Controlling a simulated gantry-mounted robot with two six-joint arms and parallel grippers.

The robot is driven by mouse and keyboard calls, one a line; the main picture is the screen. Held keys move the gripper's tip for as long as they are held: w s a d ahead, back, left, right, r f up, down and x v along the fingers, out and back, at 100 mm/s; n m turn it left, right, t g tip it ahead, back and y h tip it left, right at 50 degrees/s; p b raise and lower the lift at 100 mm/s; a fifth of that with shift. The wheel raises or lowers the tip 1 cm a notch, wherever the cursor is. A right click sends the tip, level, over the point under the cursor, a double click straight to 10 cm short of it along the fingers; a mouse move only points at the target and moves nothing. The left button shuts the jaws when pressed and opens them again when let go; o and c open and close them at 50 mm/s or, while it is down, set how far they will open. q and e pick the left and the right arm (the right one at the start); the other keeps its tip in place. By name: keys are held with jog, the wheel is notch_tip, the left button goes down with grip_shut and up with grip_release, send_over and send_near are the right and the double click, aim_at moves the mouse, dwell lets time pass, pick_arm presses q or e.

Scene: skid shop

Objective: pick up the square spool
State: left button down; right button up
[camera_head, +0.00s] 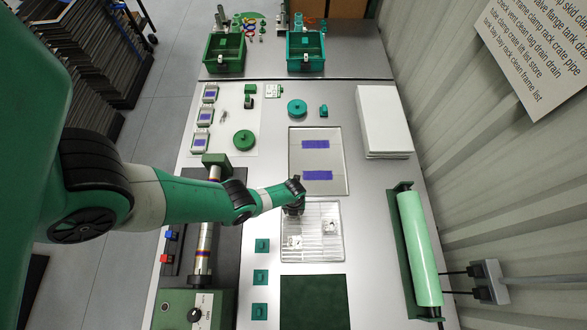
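I cannot tell for sure which part is the square spool. Small green blocky parts stand on the bench: one (250,90) on the white mat and a teal one (323,110) to the right of a round teal part (297,108). A round green part (244,140) lies on the mat. Two small pale pieces, left (295,241) and right (332,227), sit on a wire-lined tray (314,252). My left gripper (294,208) hangs at this tray's back left corner, small and dark; its fingers are not clear. My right gripper is not in view.
A pale tray (335,160) with purple strips lies behind the wire-lined tray. Green bins, left (223,55) and right (305,52), stand at the back. A white stack (384,122) and a green roll (419,248) line the right side.

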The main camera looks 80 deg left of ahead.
pick_arm(q)
jog(key=s+d+r+p, duration=0.8)
jog(key=s+r+p, duration=0.3)
jog(key=shift+s, duration=0.15)
